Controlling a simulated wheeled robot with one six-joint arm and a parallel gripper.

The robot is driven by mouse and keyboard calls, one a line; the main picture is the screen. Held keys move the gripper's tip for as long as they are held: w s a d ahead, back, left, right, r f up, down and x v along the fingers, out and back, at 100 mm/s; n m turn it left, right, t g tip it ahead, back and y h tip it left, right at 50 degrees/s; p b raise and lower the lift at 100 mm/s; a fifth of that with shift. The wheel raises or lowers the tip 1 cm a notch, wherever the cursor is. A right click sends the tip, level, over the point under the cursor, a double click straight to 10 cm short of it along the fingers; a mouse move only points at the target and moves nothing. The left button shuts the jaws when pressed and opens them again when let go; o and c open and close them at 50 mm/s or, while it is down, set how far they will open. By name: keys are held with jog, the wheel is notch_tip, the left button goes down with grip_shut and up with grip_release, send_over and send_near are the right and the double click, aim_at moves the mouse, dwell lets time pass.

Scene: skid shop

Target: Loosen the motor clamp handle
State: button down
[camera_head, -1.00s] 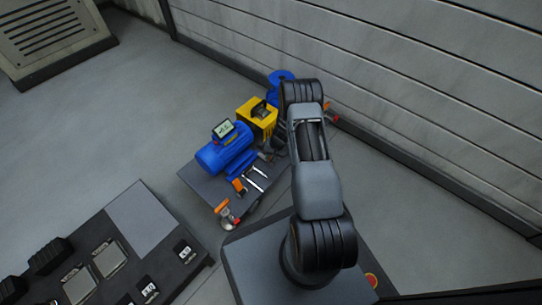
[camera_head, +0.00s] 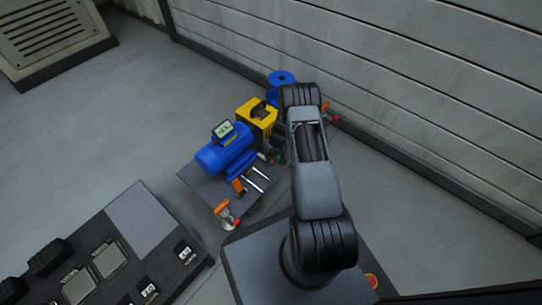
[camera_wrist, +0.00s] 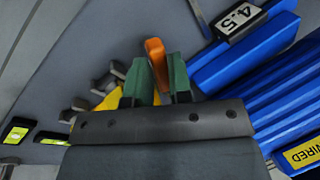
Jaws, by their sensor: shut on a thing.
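In the wrist view, my gripper (camera_wrist: 158,85) has two green fingers shut on an orange handle (camera_wrist: 156,58). The handle's upper end sticks out between the fingertips, and its lower part is hidden by the gripper. The blue ribbed motor (camera_wrist: 270,75) lies to the right of the fingers, with a "4.5" plate (camera_wrist: 240,20) on it. In the head view, the blue motor (camera_head: 222,158) sits on the grey skid (camera_head: 200,186). My arm largely hides the gripper there. An orange handle (camera_head: 238,186) shows at the motor's near side.
A yellow guard (camera_head: 257,114) and a blue pump body (camera_head: 281,82) stand beyond the motor. Another orange handle (camera_head: 221,208) is at the skid's near edge. A dark panel bench (camera_head: 105,260) is at lower left. A panelled wall (camera_head: 400,100) runs behind; open floor lies left.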

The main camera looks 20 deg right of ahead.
jog(key=shift+s+a+f+n+g, duration=0.25)
jog(key=shift+s+n+g, duration=0.05)
jog(key=shift+n, duration=0.4)
jog(key=n, duration=0.2)
jog(key=shift+n+g, duration=0.4)
jog(key=c, duration=1.3)
grip_release()
jog(key=shift+a, duration=0.15)
jog(key=o, duration=0.4)
jog(key=shift+w, duration=0.1)
jog(key=shift+d+r, duration=0.1)
jog(key=shift+d, duration=0.2)
jog(key=shift+w+r, duration=0.1)
jog(key=shift+r+p, duration=2.15)
jog(key=shift+r, duration=1.35)
